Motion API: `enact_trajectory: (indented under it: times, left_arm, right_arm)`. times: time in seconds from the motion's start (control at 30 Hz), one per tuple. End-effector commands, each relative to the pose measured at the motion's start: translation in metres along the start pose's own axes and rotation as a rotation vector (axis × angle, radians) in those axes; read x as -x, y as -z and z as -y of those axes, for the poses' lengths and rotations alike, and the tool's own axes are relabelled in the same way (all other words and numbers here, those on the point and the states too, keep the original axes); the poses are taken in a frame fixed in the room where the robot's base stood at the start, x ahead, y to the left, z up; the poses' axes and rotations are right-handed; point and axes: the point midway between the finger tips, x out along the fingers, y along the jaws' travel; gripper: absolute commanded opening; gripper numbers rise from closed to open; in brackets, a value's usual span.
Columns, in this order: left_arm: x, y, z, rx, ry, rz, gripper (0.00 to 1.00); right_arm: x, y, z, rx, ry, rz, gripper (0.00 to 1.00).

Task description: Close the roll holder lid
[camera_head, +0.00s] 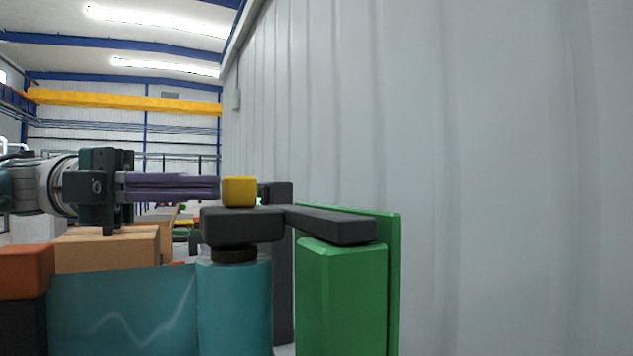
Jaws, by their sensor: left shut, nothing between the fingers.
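A teal roll (234,308) stands upright at the lower middle, with a teal sheet (122,312) running left from it. Above the roll is a dark grey block (241,227) with a yellow block (239,191) on top. A dark grey bar (333,223) reaches right from it over a green box (342,298). Which of these dark parts is the roll holder lid I cannot tell for sure. My left gripper (216,187) comes in from the left, its purple fingers shut and empty, tips right beside the yellow block's left side. Whether they touch it is unclear. My right gripper is not in view.
A corrugated grey wall (470,130) fills the right side, close behind the green box. An orange block (25,271) is at the lower left. A cardboard-coloured box (108,250) stands behind the teal sheet, below my left gripper. The space above the gripper is clear.

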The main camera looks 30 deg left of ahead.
Motion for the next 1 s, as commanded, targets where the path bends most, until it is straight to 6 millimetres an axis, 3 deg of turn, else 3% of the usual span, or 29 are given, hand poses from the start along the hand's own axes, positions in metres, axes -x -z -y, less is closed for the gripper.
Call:
enact_trajectory:
  times: [0.5, 0.7, 1.0]
  left_arm:
    - [0.082, -0.001, 0.001, -0.006, 0.001, 0.004, 0.0]
    - [0.095, 0.0, 0.0, -0.003, -0.001, 0.001, 0.0]
    - [0.099, 0.002, 0.001, 0.001, -0.002, -0.001, 0.0]
  right_arm:
    - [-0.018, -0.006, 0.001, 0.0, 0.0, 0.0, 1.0]
    - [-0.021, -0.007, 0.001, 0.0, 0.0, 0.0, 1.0]
    - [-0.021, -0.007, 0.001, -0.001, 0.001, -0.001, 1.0]
